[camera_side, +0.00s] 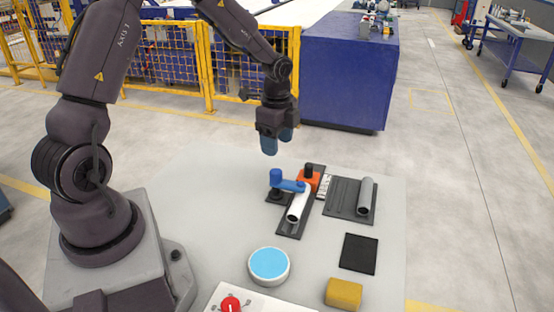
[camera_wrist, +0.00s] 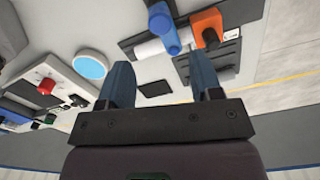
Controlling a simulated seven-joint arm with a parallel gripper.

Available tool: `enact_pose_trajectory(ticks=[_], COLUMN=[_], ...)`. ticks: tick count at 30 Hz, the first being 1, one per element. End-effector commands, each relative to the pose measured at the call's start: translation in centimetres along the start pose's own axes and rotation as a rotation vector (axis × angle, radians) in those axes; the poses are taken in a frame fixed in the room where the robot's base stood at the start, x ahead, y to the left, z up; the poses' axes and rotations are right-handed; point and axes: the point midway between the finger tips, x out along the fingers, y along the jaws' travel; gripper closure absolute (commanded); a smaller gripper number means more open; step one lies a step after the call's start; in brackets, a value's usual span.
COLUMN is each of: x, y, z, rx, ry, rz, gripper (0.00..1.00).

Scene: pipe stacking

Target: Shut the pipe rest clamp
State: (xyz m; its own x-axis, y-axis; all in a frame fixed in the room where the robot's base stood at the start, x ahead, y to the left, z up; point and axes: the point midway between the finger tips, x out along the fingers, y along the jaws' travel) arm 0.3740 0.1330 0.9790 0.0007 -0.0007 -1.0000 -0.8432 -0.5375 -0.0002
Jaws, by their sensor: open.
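The pipe rest clamp has a blue lever (camera_side: 287,184) with an upright blue knob at its left end. It also shows in the wrist view (camera_wrist: 163,26). The lever's right end reaches the white pipe (camera_side: 299,206), which lies on a dark rest (camera_side: 289,231). I cannot tell whether the lever presses on the pipe. An orange block (camera_side: 309,178) with a black knob stands at the pipe's far end and also shows in the wrist view (camera_wrist: 207,29). My gripper (camera_side: 278,147) is open and empty, above and behind the clamp, touching nothing; its two blue fingers show in the wrist view (camera_wrist: 163,80).
A grey pipe (camera_side: 365,196) lies on a dark ribbed plate (camera_side: 342,198) to the right. A blue-topped disc (camera_side: 269,264), a yellow block (camera_side: 344,293), a black square (camera_side: 359,254) and a red knob (camera_side: 231,305) are nearer the front. The table's left-middle is clear.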

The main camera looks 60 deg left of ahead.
Motion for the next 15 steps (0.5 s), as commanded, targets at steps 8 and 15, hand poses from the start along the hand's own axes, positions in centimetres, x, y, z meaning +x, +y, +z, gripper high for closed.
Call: enact_pose_trajectory(ticks=[8, 15], x=[-2.9, -3.0], y=[0.0, 0.0], z=[0.0, 0.0], rx=[0.001, 0.002], ry=[0.001, 0.001], rz=[-0.002, 0.000], gripper=[0.41, 0.41])
